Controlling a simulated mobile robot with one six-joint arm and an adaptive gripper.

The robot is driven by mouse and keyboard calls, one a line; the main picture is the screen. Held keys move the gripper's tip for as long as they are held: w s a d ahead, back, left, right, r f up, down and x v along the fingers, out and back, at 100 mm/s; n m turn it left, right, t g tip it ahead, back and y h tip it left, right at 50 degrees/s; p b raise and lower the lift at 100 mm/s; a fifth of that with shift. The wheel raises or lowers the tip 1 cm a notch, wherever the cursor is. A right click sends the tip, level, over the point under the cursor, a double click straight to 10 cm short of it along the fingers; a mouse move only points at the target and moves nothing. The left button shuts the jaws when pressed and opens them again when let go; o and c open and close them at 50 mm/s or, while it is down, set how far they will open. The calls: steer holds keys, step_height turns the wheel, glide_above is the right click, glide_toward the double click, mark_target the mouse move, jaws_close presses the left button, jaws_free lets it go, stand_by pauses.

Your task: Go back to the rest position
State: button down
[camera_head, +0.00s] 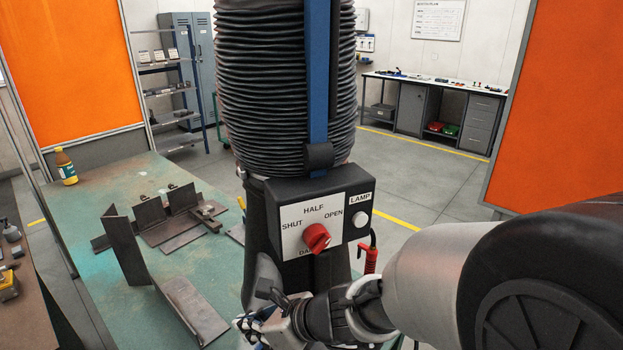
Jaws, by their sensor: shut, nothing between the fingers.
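My gripper (252,322) is at the bottom centre of the head view, shut and empty, at the end of my arm coming in from the right. It appears in front of the lower part of a black fume-extraction column and below a control box (343,198). Whether it touches the column I cannot tell. The box carries a red knob (316,238) with SHUT, HALF and OPEN labels, and a white button (360,219) marked LAMP. The exact knob setting is hard to read.
A ribbed black hose (270,85) rises above the box. A green table (100,240) holds steel plates (185,300) and a yellow bottle (66,167). Orange screens (565,110) stand at both sides. Open floor (425,185) lies behind, before a workbench (430,83).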

steer(key=s+d+r+n+g+h, duration=0.1)
steer(key=s+d+r+n, duration=0.2)
steer(key=s+d+n, duration=0.3)
steer(key=s+d+r+n+h, duration=0.1)
steer(key=s+d+r+n, duration=0.3)
steer(key=n, duration=0.5)
steer(key=s+d+n+h, duration=0.3)
steer(key=d+n, duration=0.1)
steer(key=d, duration=0.4)
steer(key=s+d+r+n+t+h, duration=0.1)
steer(key=s+d+n+h, duration=0.3)
steer(key=d, duration=0.3)
steer(key=shift+d+r+n, duration=0.15)
steer(key=shift+d+n, duration=0.25)
